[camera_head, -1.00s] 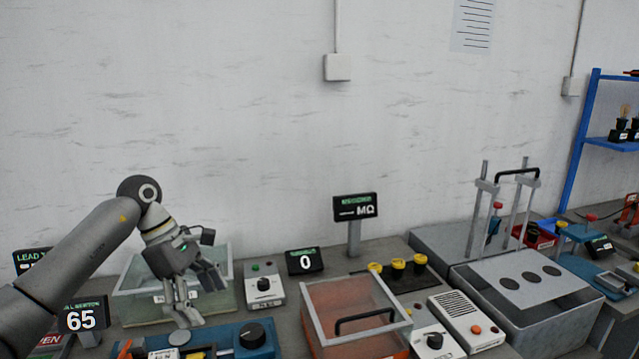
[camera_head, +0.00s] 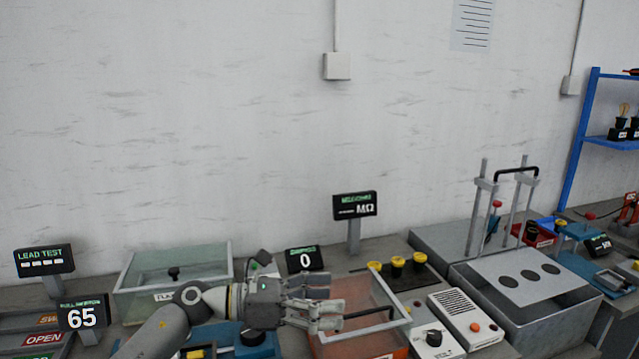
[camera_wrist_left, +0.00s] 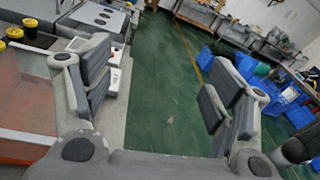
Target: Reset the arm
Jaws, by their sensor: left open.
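My left gripper (camera_head: 328,302) is open and empty in the head view. Its arm comes in from the lower left, and the fingers point right, in front of or above the reddish clear-walled box with a black handle (camera_head: 372,346). In the left wrist view the two padded fingers (camera_wrist_left: 158,95) stand wide apart with nothing between them but green floor. My right gripper is not in view.
A clear box with a black knob (camera_head: 174,262) stands at the back left. A display reading 0 (camera_head: 304,260) and a white control box (camera_head: 467,322) are on the bench. A grey tank with a holed lid (camera_head: 530,300) stands right. Open green floor (camera_wrist_left: 165,60) shows in the wrist view.

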